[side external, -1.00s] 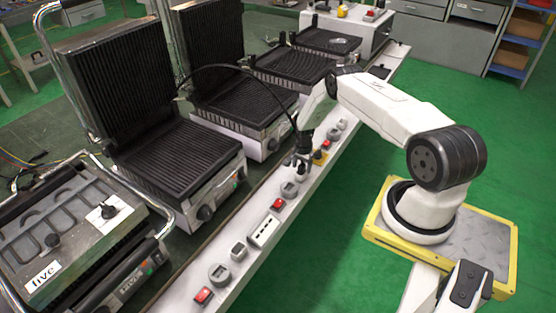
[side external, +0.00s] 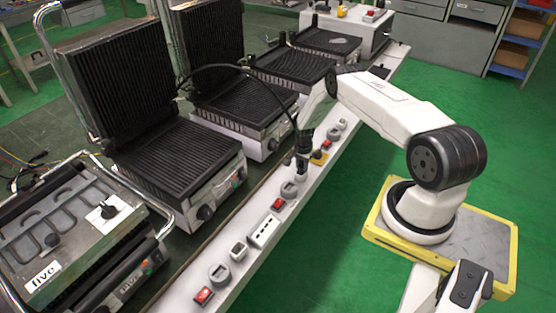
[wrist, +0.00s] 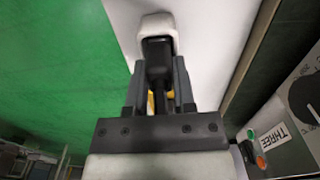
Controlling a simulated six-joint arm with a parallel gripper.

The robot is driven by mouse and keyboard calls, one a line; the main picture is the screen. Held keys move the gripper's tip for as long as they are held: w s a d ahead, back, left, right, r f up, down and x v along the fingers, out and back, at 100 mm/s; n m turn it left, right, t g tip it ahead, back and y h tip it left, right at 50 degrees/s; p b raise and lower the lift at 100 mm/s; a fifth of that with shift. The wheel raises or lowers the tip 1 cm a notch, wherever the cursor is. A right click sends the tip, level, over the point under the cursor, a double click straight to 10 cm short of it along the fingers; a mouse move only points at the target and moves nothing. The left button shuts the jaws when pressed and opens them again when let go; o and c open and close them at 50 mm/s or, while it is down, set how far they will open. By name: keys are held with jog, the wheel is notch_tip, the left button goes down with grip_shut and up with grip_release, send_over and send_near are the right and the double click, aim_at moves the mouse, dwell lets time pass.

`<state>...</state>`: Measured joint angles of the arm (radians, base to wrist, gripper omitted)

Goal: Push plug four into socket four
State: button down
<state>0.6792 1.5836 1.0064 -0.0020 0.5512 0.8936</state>
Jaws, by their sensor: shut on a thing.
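My gripper (side external: 303,150) points down at the white strip in the side view. In the wrist view my gripper (wrist: 160,85) is shut on a black plug (wrist: 158,58), with a finger on each side. The plug's far end lies against a white rounded socket (wrist: 158,22) on the pale strip. How deep it sits cannot be told. In the side view the plug and this socket are mostly hidden by the gripper. A black cable (side external: 230,67) arcs from the grills to the gripper.
The white strip (side external: 250,258) carries several grey sockets and red switches (side external: 278,204). Contact grills (side external: 180,155) stand along its left. A grill label in the wrist view reads THREE (wrist: 276,138). Green floor (side external: 330,260) is open on the right.

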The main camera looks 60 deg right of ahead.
jog(key=shift+r, duration=0.75)
jog(key=s+a+r, duration=0.7)
jog(key=s+r, duration=0.4)
jog(key=shift+s+a+r, duration=0.15)
jog(key=shift+s+a, duration=0.1)
jog(key=shift+s, duration=0.15)
dwell(0.4)
jog(key=w+a+f, duration=0.1)
jog(key=w+f, duration=0.1)
jog(key=w, duration=0.9)
jog(key=shift+w+a+f, duration=0.35)
jog(key=shift+w+f, duration=0.05)
jog(key=shift+f, duration=0.1)
